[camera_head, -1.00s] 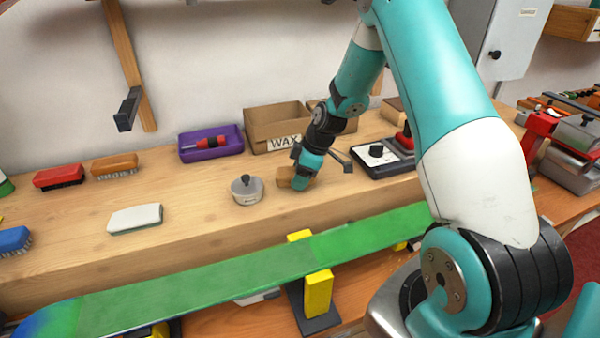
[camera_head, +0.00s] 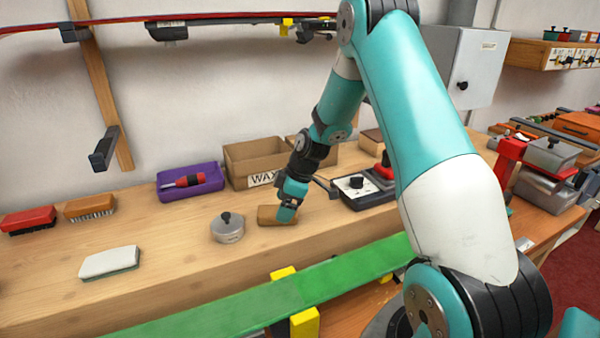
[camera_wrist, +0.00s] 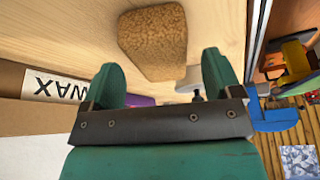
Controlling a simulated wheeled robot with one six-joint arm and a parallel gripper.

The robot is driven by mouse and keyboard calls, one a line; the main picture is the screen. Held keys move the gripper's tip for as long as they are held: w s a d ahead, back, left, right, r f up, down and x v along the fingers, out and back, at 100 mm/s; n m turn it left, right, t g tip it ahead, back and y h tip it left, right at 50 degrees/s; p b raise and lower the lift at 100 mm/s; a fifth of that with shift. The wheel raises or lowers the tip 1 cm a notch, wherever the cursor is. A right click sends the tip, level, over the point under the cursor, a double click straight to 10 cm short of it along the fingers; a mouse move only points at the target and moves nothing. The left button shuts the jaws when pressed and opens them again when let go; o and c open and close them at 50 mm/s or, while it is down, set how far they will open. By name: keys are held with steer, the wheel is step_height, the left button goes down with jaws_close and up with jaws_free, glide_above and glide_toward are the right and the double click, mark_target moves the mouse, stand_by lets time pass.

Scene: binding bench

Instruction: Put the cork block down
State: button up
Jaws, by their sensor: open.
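The cork block (camera_head: 270,215) is a brown block lying on the wooden bench top, to the right of a small grey lidded pot. My gripper (camera_head: 288,208) is at the block's right end in the head view and hides part of it. In the wrist view the cork block (camera_wrist: 154,42) lies on the bench beyond the fingertips. My gripper (camera_wrist: 163,80) there has its two green fingers wide apart, with nothing held between them.
The lidded pot (camera_head: 228,228) stands just left of the block. Behind are a WAX box (camera_head: 262,160) and a purple tray (camera_head: 190,182). A black device (camera_head: 362,192) stands to the right. A green board (camera_head: 240,305) runs along the front.

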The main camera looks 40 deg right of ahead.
steer(key=b+v, duration=0.3)
steer(key=v, duration=1.1)
steer(key=s+a+r+m+g, duration=0.1)
steer(key=s+a+r, duration=0.15)
steer(key=a, duration=0.65)
steer(key=s+a+r, duration=0.2)
steer(key=s+a, duration=0.2)
steer(key=a, duration=0.4)
steer(key=s+a+m+g, duration=0.1)
steer(key=s+a, duration=0.5)
steer(key=s, duration=0.3)
steer(key=s+a+m, duration=0.1)
steer(key=s+a, duration=0.5)
steer(key=s, duration=0.3)
steer(key=shift+f+g+y, duration=0.3)
steer(key=shift+f+g, duration=0.1)
steer(key=shift+w, duration=0.1)
